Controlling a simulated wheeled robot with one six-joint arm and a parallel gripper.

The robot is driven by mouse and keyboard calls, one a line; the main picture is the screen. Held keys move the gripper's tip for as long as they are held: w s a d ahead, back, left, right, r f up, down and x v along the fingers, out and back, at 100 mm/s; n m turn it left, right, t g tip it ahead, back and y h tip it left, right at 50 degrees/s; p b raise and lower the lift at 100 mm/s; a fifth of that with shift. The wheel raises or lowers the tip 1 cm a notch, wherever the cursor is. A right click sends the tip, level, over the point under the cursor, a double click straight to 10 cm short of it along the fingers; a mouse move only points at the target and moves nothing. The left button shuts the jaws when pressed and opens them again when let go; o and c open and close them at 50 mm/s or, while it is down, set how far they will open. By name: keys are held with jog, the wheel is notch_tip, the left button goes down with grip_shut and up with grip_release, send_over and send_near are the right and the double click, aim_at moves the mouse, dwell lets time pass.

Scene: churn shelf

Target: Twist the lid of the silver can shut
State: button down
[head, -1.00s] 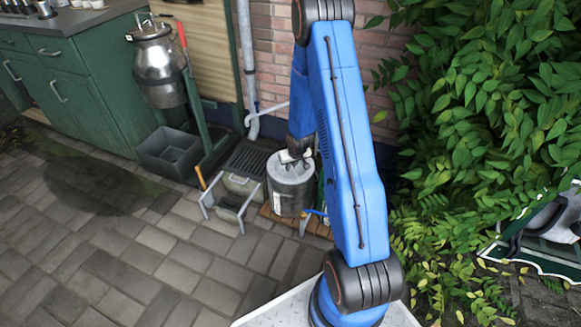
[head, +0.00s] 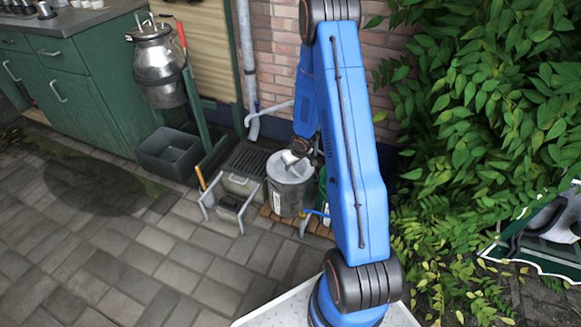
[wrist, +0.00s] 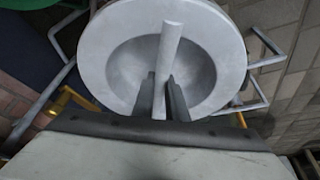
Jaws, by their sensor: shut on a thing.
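The silver can (head: 289,197) stands upright on a wooden slatted base by the brick wall. Its round grey lid (wrist: 103,65) sits on top and fills much of the wrist view, with a straight bar handle (wrist: 170,42) across a dished middle. My gripper (wrist: 160,80) is over the lid with one finger on each side of the bar, shut on it. In the head view my gripper (head: 296,154) covers part of the lid. I cannot tell how tightly the lid sits.
A grey metal frame (head: 241,224) with a box stands just left of the can. A dark grey bin (head: 168,153) and a shiny churn (head: 160,72) on a green stand are farther left. A leafy bush (head: 470,120) fills the right. Paving in front is clear.

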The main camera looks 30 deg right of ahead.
jog(key=shift+n, duration=0.4)
dwell(0.3)
jog(key=c, duration=1.7)
grip_release()
jog(key=shift+d+v, duration=0.15)
jog(key=shift+v, duration=4.2)
jog(key=shift+d+v, duration=0.15)
jog(key=shift+v, duration=4.2)
